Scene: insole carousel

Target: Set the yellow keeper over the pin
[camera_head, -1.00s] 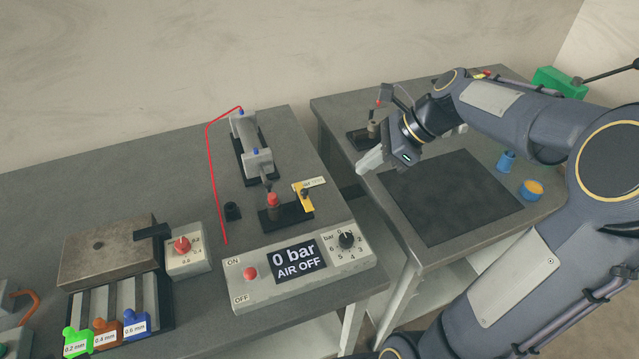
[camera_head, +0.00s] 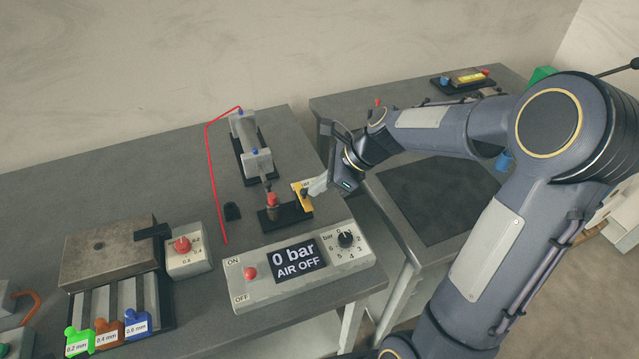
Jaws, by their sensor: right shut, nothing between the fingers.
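The yellow keeper (camera_head: 299,198) is a flat plate on the right end of a small black base (camera_head: 272,222) on the left bench. A dark peg shows at the yellow plate; I cannot tell whether the plate is around it or beside it. A red-topped post (camera_head: 272,199) stands on the same base, left of the keeper. My right gripper (camera_head: 314,188) is shut and empty, its pale fingertips at the keeper's upper right edge. I cannot tell if they touch it. The fingers hide most of the keeper's white tag. My left gripper is not in view.
A grey cylinder unit (camera_head: 243,135) with a red hose stands behind the base. The control box (camera_head: 290,262) in front reads 0 bar, AIR OFF. The right bench holds a dark mat (camera_head: 440,200).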

